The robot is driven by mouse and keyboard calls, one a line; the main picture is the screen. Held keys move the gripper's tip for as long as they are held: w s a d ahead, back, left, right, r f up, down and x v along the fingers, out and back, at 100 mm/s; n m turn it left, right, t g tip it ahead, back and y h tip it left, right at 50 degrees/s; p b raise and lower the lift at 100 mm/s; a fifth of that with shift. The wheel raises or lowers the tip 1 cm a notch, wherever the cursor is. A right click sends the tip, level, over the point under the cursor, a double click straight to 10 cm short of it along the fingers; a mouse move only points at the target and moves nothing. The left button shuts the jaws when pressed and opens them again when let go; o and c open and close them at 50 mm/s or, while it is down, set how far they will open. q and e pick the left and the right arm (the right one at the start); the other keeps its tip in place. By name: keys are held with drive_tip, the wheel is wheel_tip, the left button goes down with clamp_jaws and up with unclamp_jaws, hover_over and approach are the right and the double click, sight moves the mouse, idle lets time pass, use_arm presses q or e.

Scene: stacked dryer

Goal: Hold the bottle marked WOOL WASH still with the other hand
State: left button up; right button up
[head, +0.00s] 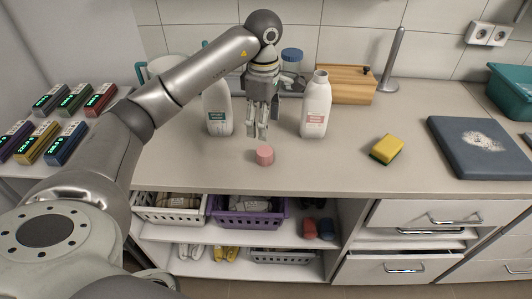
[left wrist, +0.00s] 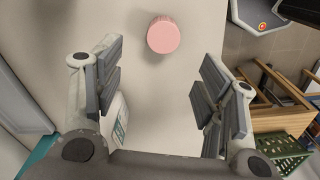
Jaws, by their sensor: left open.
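Two white bottles stand upright on the counter in the head view. The left bottle (head: 218,112) has a teal label and is partly hidden behind my arm. The right bottle (head: 316,104) has a red-pink label. The label words are too small to read, so I cannot tell which is WOOL WASH. A pink cap (head: 265,156) lies on the counter, also in the left wrist view (left wrist: 163,35). My left gripper (head: 257,135) hangs fingers down between the bottles, behind the cap, open and empty. In the wrist view (left wrist: 160,75) the teal-labelled bottle (left wrist: 117,120) shows beside one finger. My right gripper is not in view.
A yellow-green sponge (head: 386,149) and a dark board (head: 478,147) lie to the right. A wooden box (head: 345,84) and a blue-lidded jar (head: 291,56) stand behind. Coloured boxes (head: 65,142) lie at left. The front counter strip is clear around the cap.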

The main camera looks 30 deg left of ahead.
use_arm(q)
drive_tip(key=shift+f, duration=0.1)
hover_over(265, 151)
drive_tip(key=f, duration=0.2)
drive_tip(key=f+p, duration=0.1)
drive_tip(key=f, duration=0.1)
drive_tip(key=shift+w+a+f, duration=0.1)
drive_tip(key=shift+a+f, duration=0.1)
drive_tip(key=shift+f, duration=0.55)
wheel_tip(265, 151, down, 5)
drive_tip(key=shift+d+r+p, duration=0.15)
drive_tip(key=shift+r+p, duration=0.05)
drive_tip(key=shift+p, duration=0.8)
drive_tip(key=shift+f, duration=0.3)
drive_tip(key=c, duration=0.8)
